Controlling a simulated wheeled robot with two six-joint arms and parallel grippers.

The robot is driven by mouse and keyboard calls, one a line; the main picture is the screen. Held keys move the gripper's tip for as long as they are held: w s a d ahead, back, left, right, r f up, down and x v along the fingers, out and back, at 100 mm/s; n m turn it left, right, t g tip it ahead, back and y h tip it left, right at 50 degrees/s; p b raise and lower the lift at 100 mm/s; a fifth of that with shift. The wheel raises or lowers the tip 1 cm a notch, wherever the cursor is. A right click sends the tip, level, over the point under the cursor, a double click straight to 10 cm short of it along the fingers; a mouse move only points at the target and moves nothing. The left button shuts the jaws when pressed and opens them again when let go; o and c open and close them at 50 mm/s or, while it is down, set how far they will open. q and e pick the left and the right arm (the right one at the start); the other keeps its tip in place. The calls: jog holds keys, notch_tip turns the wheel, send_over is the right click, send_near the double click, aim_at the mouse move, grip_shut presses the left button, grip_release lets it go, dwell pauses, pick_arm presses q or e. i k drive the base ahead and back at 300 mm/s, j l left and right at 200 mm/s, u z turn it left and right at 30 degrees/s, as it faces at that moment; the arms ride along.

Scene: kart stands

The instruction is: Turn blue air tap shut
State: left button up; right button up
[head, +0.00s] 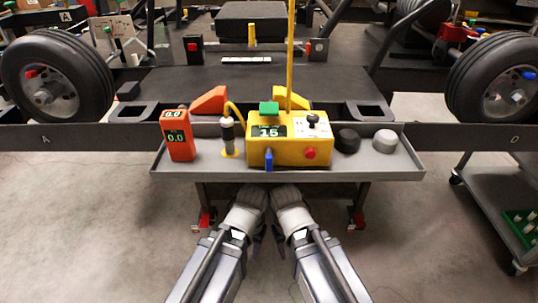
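The blue air tap (269,161) is a small upright blue lever on the lower front face of the yellow box (290,153). The box stands in the middle of a grey tray. My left gripper (252,203) and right gripper (287,203) are close together below the tray's front edge, nearer to me than the tap. Neither touches the tap. Their fingers are small and partly hidden by my own wrists, so I cannot tell whether they are open or shut.
The grey tray (398,170) also holds an orange gauge (181,142), a pump-like fitting (228,137), a black knob (347,140) and a grey knob (384,141). A red button (310,153) is right of the tap. A yellow pole (291,55) rises behind the box.

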aim_at(269, 156)
jog(key=k, duration=1.45)
